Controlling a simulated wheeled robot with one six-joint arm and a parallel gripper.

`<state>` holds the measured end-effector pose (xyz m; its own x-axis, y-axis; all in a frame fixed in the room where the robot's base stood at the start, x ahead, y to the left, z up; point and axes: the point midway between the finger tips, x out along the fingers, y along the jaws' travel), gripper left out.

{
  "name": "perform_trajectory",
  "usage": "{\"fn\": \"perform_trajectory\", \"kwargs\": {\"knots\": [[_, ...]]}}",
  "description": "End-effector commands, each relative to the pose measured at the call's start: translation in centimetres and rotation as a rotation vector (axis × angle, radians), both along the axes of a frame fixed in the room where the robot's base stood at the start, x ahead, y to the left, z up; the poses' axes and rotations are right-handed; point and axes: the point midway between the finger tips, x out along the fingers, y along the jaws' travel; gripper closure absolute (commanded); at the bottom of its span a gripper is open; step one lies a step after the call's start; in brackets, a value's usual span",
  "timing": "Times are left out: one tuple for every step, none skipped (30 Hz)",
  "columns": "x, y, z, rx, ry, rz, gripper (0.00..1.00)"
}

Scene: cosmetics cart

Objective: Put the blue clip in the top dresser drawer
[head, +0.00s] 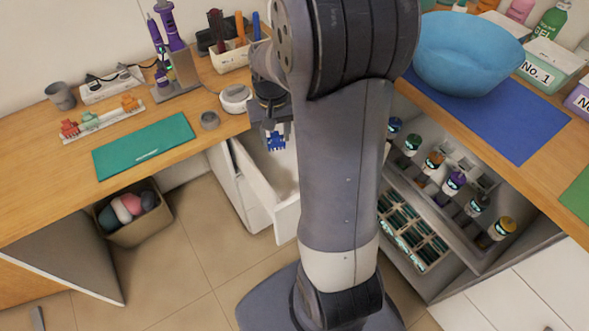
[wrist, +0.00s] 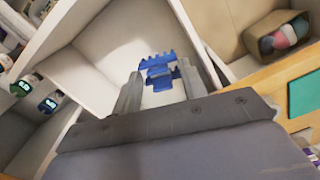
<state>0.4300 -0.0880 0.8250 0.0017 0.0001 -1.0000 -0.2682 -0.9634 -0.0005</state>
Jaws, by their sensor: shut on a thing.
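The blue clip (head: 275,141) is a small toothed claw clip, held at the end of my gripper (head: 273,126) in the head view. In the wrist view the blue clip (wrist: 158,70) sits between the two fingertips of my gripper (wrist: 160,88), which is shut on it. The top dresser drawer (head: 287,214) is pulled open, white and empty where I can see into it. The clip is above this drawer in the head view, and the drawer's interior (wrist: 110,42) lies behind the clip in the wrist view. My arm hides part of the drawer.
A wooden counter (head: 40,205) holds a clip tray (head: 103,122), a teal mat (head: 143,146) and a white round jar (head: 235,98). A bin of rolled items (head: 128,212) stands below. At right, another open drawer holds several bottles (head: 453,183); a blue bowl (head: 465,52) sits above.

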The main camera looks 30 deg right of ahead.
Motion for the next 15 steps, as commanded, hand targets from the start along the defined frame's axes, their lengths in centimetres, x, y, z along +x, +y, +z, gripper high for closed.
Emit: {"fn": "perform_trajectory", "kwargs": {"knots": [[-0.9,-1.0,-1.0,-0.002,-0.007,-0.035,0.85],[-1.4,-1.3,-1.2,-0.001,-0.003,-0.05,0.85],[-1.9,-1.6,-1.7,0.0,-0.002,-0.064,0.85],[-2.1,-1.8,-2.4,0.0,0.001,-0.071,0.85],[-2.3,-1.9,-3.1,0.001,0.002,-0.077,0.85],[-2.5,-2.0,-4.1,0.001,0.003,-0.081,0.85],[-2.5,-2.0,-5.0,0.001,0.004,-0.083,0.85],[-2.6,-2.1,-5.9,0.001,0.004,-0.085,0.85],[-2.6,-2.1,-7.1,0.001,0.005,-0.086,0.85],[-2.7,-2.1,-7.9,0.001,0.005,-0.087,0.85],[-2.7,-2.1,-8.7,0.001,0.005,-0.087,0.85],[-2.7,-2.1,-9.6,0.001,0.004,-0.088,0.85],[-2.7,-2.1,-10.3,0.001,0.004,-0.088,0.85],[-2.7,-2.1,-10.8,0.001,0.004,-0.088,0.85],[-2.6,-2.1,-11.5,0.001,0.003,-0.088,0.85]]}}
